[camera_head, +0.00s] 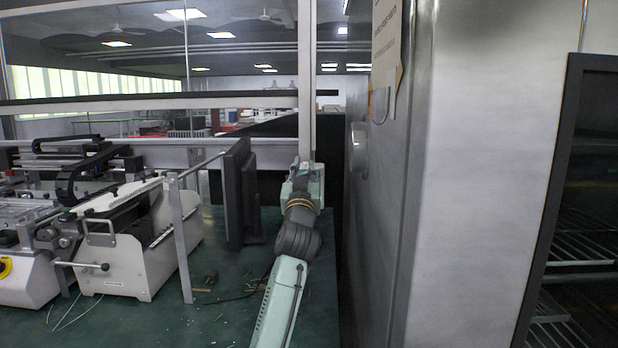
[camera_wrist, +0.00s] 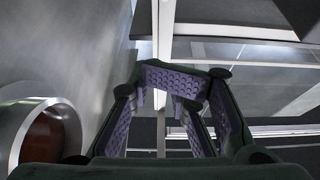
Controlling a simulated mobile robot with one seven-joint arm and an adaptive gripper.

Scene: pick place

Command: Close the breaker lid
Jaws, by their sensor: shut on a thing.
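I cannot pick out a breaker or its lid with certainty in either view. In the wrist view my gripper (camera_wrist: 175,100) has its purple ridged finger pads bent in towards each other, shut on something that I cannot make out. In the head view my arm reaches forward, and its end (camera_head: 304,182) is beside the grey metal cabinet (camera_head: 480,180), in front of a pale upright post (camera_head: 307,85). The fingertips are hidden there. A round metal ring (camera_wrist: 18,140) with a dark reddish inside is left of the gripper in the wrist view.
The cabinet's side, with a round fitting (camera_head: 358,146), stands close to the right of my arm. A dark upright panel (camera_head: 235,195) is to its left. White machines (camera_head: 140,240) stand on the green surface (camera_head: 150,325) further left. A dark-framed opening with wire racks (camera_head: 580,250) is at far right.

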